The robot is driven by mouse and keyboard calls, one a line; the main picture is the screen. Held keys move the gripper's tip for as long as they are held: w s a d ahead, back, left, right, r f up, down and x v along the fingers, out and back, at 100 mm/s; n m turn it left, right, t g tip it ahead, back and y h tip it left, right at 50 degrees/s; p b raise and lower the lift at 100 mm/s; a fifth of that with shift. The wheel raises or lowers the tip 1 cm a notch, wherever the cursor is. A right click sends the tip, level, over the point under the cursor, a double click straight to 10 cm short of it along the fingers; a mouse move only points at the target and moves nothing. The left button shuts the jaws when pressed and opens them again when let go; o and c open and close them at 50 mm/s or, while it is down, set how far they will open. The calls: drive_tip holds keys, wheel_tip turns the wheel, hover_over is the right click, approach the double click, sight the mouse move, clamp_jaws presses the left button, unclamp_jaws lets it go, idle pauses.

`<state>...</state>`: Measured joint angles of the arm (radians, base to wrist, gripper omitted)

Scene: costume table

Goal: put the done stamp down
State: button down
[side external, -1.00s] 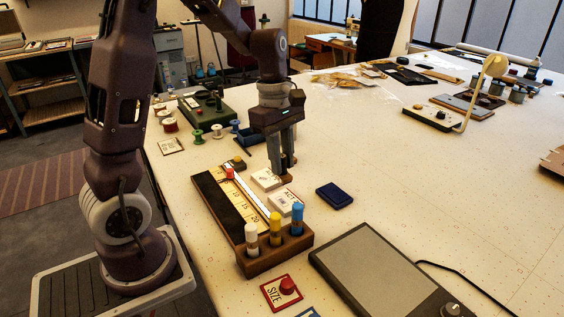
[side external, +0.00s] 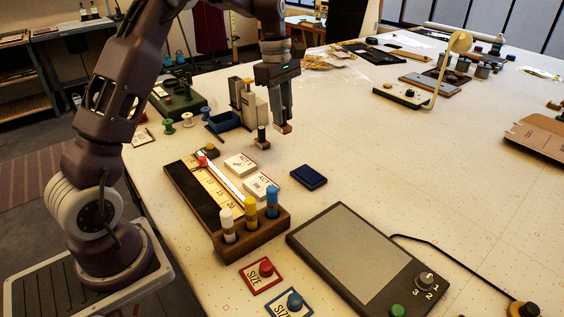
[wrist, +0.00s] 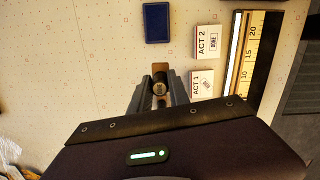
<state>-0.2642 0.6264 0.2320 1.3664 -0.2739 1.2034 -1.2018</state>
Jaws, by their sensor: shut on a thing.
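My gripper (side external: 282,122) points down at the back of the clear part of the table. It is shut on the done stamp (wrist: 160,88), a small dark cylinder with a brown block, between the fingertips in the wrist view. The brown block (side external: 284,129) shows at the fingertips in the side view; the fingers hide most of the stamp. I cannot tell how far its base is from the table. A dark blue ink pad (side external: 309,177) lies to the front right of my gripper and at the top of the wrist view (wrist: 157,22).
A small dark upright piece (side external: 262,138) stands just left of my fingertips. The ACT 1 card (side external: 241,164) and ACT 2 card (side external: 261,186) lie in front, beside a ruler rack (side external: 216,205) with glue sticks. A grey tablet (side external: 360,262) is nearer. Right of my gripper is bare table.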

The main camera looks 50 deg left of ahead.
drive_tip(key=f, duration=1)
drive_tip(key=shift+w+a, duration=0.15)
drive_tip(key=shift+w, duration=0.2)
drive_tip(key=shift+f, duration=0.1)
drive_tip(key=c, duration=1.2)
unclamp_jaws()
drive_tip(key=shift+c, duration=0.2)
